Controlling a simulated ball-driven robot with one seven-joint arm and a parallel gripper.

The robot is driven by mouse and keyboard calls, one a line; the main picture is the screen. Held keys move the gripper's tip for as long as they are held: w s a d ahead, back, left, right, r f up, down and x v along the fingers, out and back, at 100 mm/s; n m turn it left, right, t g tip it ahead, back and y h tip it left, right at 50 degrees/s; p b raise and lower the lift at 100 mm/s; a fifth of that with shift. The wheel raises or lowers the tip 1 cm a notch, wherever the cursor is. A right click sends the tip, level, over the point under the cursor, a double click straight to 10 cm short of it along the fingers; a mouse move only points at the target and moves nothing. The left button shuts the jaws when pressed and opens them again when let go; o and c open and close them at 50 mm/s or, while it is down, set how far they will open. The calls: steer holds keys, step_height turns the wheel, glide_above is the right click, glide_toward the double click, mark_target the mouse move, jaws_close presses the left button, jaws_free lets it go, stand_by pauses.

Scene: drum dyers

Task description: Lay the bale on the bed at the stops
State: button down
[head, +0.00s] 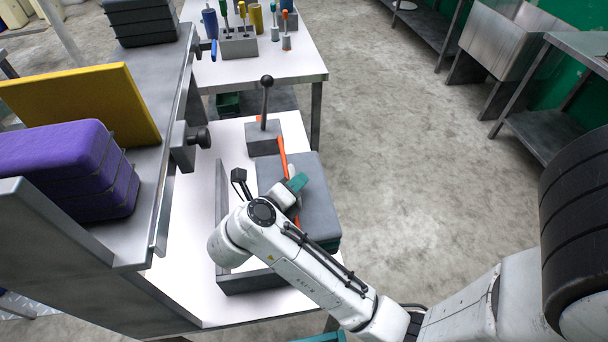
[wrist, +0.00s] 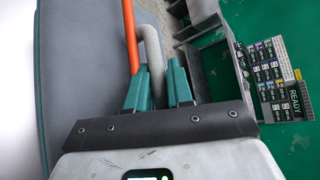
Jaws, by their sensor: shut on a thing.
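A grey-blue bale (head: 318,178) with an orange strap (head: 282,158) lies over the right part of the white-topped bed (head: 185,275). I cannot tell whether it rests on the bed or hangs just above it. My gripper (head: 297,183) is over the bale with its teal fingers shut on the bale's pale grey handle. In the wrist view the handle (wrist: 152,48) stands between the fingers (wrist: 160,88), beside the orange strap, and the bale (wrist: 82,60) fills the left. A thin upright grey rail (head: 221,200) and a low grey block (head: 250,281) edge the bed; my arm hides part of both.
A grey block with a black ball-topped lever (head: 267,95) stands behind the bale. A shelf (head: 150,190) at left carries a purple bale (head: 60,165) and a yellow slab (head: 90,100). A tool table (head: 290,65) is behind. In the wrist view a panel (wrist: 272,80) reads READY.

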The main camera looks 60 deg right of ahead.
steer(key=shift+w+a+f, duration=0.2)
steer(key=shift+w+f, duration=0.05)
steer(key=shift+f, duration=0.15)
steer(key=shift+f+p, duration=0.3)
steer(key=shift+f, duration=1)
steer(key=c, duration=1.5)
jaws_free()
steer(key=shift+f, duration=0.25)
steer(key=o, duration=0.5)
steer(key=shift+s, duration=0.1)
steer(key=shift+r, duration=0.15)
steer(key=b+v, duration=0.1)
steer(key=v, duration=1)
steer(key=shift+a+r, duration=0.15)
steer(key=shift+a, duration=0.35)
